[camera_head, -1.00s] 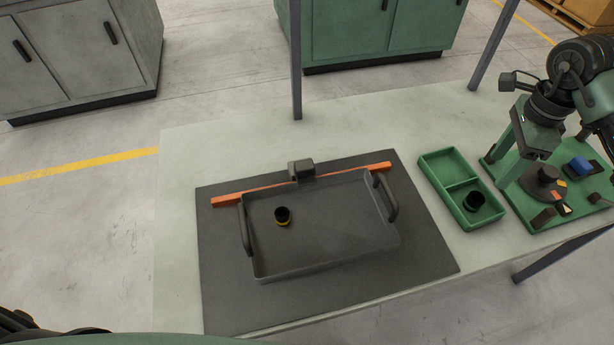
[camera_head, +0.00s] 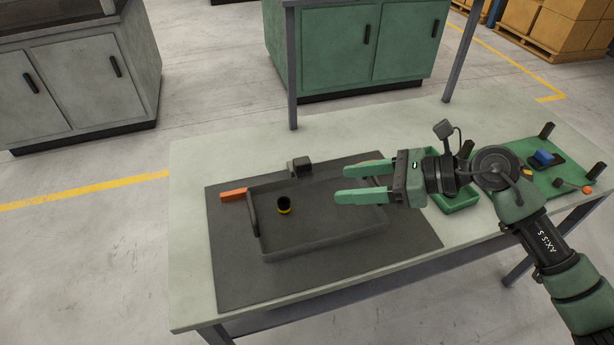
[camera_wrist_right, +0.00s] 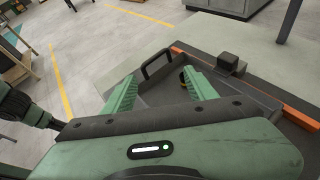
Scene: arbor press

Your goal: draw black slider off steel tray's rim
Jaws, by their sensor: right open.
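The black slider (camera_head: 301,167) is a small dark block at the back rim of the steel tray (camera_head: 318,243). The tray is grey and shallow, with upright handles. In the right wrist view the slider (camera_wrist_right: 229,62) sits right of the fingers, beside the tray's rim. My right gripper (camera_head: 341,184) is open and empty. Its fingers point left above the right part of the tray, right of the slider and apart from it. The gripper hides the tray's right end. My left gripper cannot be made out.
A black cup with a yellow band (camera_head: 284,206) stands inside the tray. An orange bar (camera_head: 234,194) runs behind the tray, partly hidden. A green divided bin (camera_head: 455,200) and a green fixture board (camera_head: 560,178) lie to the right. The table's left part is clear.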

